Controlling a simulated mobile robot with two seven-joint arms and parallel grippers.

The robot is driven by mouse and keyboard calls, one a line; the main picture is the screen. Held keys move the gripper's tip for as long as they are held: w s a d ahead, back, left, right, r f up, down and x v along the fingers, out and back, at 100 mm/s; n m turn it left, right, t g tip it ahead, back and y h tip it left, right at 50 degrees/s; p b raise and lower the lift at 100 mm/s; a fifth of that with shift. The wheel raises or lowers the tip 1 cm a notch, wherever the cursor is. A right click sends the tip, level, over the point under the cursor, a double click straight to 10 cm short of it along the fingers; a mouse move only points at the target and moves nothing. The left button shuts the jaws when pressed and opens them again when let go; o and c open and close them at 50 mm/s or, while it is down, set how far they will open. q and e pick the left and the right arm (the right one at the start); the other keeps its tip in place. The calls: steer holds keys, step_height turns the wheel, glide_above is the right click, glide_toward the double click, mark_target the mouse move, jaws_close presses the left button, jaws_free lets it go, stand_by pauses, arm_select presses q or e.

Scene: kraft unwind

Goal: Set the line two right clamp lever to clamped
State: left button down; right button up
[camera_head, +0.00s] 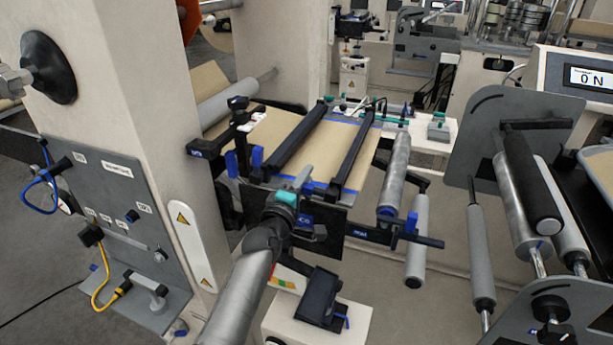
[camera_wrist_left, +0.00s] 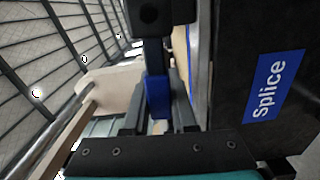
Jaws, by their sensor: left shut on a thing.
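The splice table (camera_head: 356,154) is in the middle of the head view, with a brown web and two black clamp bars, the left one (camera_head: 303,138) and the right one (camera_head: 352,154). My left gripper (camera_head: 287,197) is at the table's near edge, in front of the bars. In the left wrist view my left gripper (camera_wrist_left: 157,118) is shut on a blue-gripped lever (camera_wrist_left: 157,88), which stands upright between the fingers. In the head view the arm and gripper hide this lever, so I cannot tell which bar it belongs to. My right gripper is not in view.
A blue "Splice" label (camera_wrist_left: 275,86) on a dark plate is close right of the fingers in the wrist view. Rollers (camera_head: 394,180) stand right of the table. Two blue handles (camera_head: 231,163) stand at its left. A white cabinet (camera_head: 305,325) is below.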

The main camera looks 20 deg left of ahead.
arm_select(q)
steer(key=shift+f+n, duration=0.25)
steer(key=shift+n, duration=0.15)
steer(key=c, duration=0.7)
jaws_free()
steer(key=shift+s+f, duration=0.1)
steer(key=s, duration=1.5)
steer(key=shift+a, duration=0.25)
